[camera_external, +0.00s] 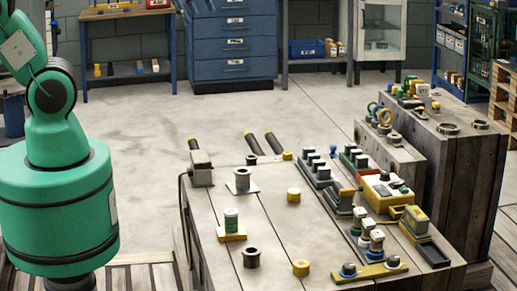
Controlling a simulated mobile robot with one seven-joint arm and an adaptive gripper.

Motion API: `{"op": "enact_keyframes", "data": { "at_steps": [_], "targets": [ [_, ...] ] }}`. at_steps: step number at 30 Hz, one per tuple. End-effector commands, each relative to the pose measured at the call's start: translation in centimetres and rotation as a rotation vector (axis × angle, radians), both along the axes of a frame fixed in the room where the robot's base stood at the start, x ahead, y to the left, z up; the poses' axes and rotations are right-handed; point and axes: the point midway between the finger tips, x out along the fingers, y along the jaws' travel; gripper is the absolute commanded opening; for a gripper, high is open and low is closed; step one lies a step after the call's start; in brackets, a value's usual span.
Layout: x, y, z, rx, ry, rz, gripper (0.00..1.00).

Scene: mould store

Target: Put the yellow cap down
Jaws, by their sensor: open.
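Two short yellow round pieces that look like caps are on the wooden table (268,220). One yellow cap (293,196) sits near the table's middle, and another yellow cap (301,269) sits nearer the front edge. Both stand on bare tabletop, touching nothing. I cannot tell which one the task means. My green arm rises at the far left and leaves the picture at the top left. My gripper is out of the picture, so anything in it is hidden.
A dark spool on a grey plate (242,181), a green spool on a yellow base (231,226) and a dark spool (252,258) stand on the table's left half. Blocks and yellow fixtures (376,188) crowd its right side. Wooden crates (450,150) stand behind right.

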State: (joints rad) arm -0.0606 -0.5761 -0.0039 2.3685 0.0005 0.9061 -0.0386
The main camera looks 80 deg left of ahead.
Motion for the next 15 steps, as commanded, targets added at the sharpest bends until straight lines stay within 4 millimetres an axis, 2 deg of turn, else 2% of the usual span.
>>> {"op": "enact_keyframes", "data": {
  "at_steps": [1, 6, 10, 15],
  "targets": [
    [-1.3, -0.5, -0.3, 0.003, -0.01, -0.018, 0.45],
    [-4.4, -1.6, -1.6, 0.012, -0.031, -0.063, 0.45],
    [-5.8, -2.0, -2.3, 0.015, -0.04, -0.084, 0.45],
    [-6.5, -2.2, -2.7, 0.018, -0.044, -0.096, 0.45]
  ]
}}
